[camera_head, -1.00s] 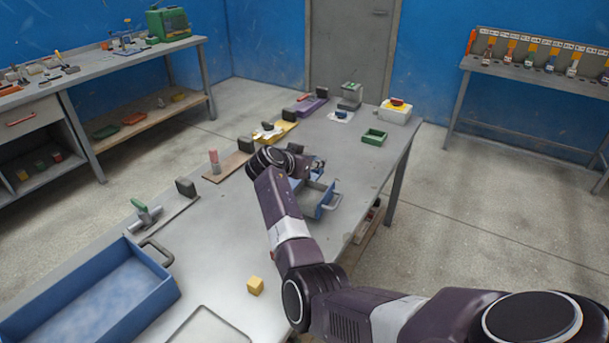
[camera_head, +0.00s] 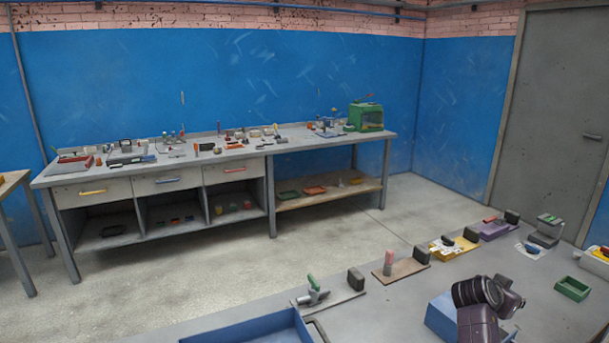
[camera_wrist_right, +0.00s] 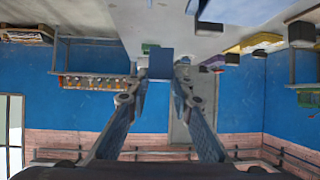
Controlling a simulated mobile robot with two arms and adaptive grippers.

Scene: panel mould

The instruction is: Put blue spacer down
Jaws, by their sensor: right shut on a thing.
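The blue spacer (camera_wrist_right: 160,62) is a small blue block in the right wrist view. It sits between the fingertips of my right gripper (camera_wrist_right: 160,74), which is shut on it. In the head view my right wrist shows at the lower right beside a blue open box (camera_head: 442,316). The fingers and the spacer are hidden there. My left gripper is in neither view.
A large blue tray (camera_head: 250,331) lies at the table's near left. Stations with dark blocks line the far edge, including a brown board (camera_head: 401,266) and a yellow one (camera_head: 455,247). A green tray (camera_head: 572,289) stands right. A workbench (camera_head: 245,151) stands by the wall.

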